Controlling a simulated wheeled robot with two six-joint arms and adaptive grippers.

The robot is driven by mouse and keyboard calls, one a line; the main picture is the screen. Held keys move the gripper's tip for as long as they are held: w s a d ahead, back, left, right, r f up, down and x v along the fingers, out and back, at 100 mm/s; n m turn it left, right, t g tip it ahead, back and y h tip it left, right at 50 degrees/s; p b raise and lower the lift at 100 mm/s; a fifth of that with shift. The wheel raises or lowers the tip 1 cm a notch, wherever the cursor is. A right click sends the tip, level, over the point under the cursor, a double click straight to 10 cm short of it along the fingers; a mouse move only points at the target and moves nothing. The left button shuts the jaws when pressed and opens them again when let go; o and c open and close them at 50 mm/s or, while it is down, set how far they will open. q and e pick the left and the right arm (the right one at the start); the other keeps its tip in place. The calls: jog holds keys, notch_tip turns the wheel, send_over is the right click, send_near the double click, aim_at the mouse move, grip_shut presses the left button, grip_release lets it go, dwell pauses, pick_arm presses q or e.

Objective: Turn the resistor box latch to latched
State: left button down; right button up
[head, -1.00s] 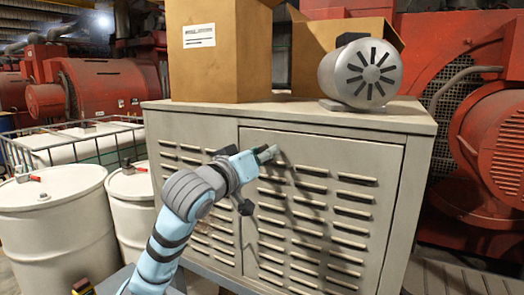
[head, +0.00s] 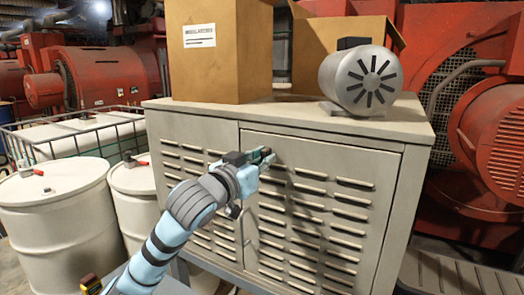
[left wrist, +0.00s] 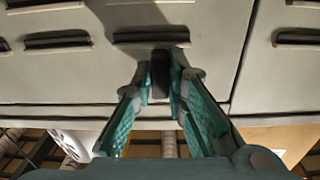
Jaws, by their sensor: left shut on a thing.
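The resistor box (head: 385,205) is a grey louvred cabinet with a large door in its front. Its latch (left wrist: 160,76) shows in the left wrist view as a small dark upright piece between the fingertips, near the door's edge. My left gripper (head: 265,157) is at the upper left of the door in the head view. In the left wrist view, its teal fingers (left wrist: 164,92) are shut on the latch from both sides. In the head view the gripper hides the latch, so its angle is hard to tell there. My right gripper is not in view.
Cardboard boxes (head: 225,70) and a grey motor (head: 345,85) stand on the cabinet top. White drums (head: 60,225) stand at the left, before a caged tank (head: 75,140). Red machinery (head: 490,150) is close on the right.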

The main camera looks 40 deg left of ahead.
aim_at(262, 116)
pick_arm(q)
jog(key=c, duration=1.6)
grip_release()
notch_tip(262, 116, up, 10)
jog(key=shift+r, duration=0.1)
jog(key=shift+a, duration=0.1)
